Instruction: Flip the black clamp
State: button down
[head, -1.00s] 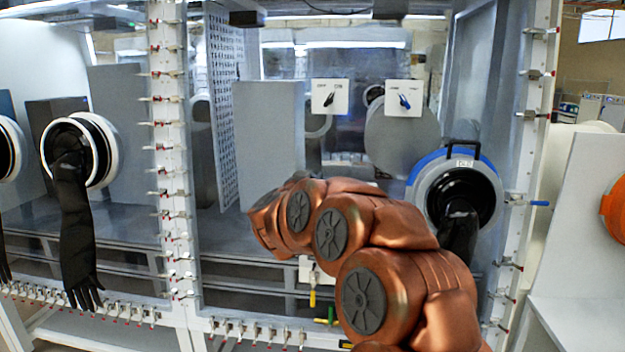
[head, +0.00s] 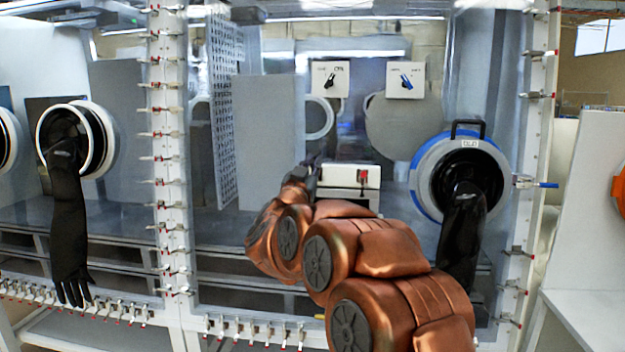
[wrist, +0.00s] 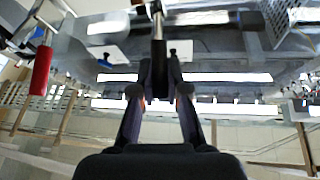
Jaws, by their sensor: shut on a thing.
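In the wrist view my gripper (wrist: 160,92) has its two dark fingers drawn together at the tips. They are shut on the black clamp (wrist: 158,52), whose dark handle end sits at the fingertips with a silver rod above it. In the head view my gripper (head: 312,172) is a small dark shape beyond my copper arm, in front of the glovebox window. The clamp cannot be made out there.
A red-handled clamp (wrist: 41,70) hangs left in the wrist view. The head view shows a blue-handled clamp (head: 547,185), a blue-ringed glove port (head: 425,190), a hanging black glove (head: 68,230), a clamp-lined post (head: 168,150) and a white box with a red part (head: 340,180).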

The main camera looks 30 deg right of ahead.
jog(key=h+b, duration=0.1)
jog(key=b, duration=0.1)
jog(key=f+m+t+h+b, duration=0.1)
jog(key=b, duration=0.2)
jog(key=f+h+b, duration=0.1)
jog(key=h+b, duration=0.1)
jog(key=b, duration=0.1)
jog(key=shift+s+a+f, duration=0.2)
jog(key=shift+s+a, duration=0.15)
jog(key=shift+a, duration=0.05)
jog(key=shift+m+t, duration=0.3)
jog(key=c, duration=1.2)
grip_release()
jog(key=shift+o, duration=0.2)
jog(key=v, duration=1.2)
jog(key=shift+w+f, duration=0.1)
jog(key=shift+w, duration=0.05)
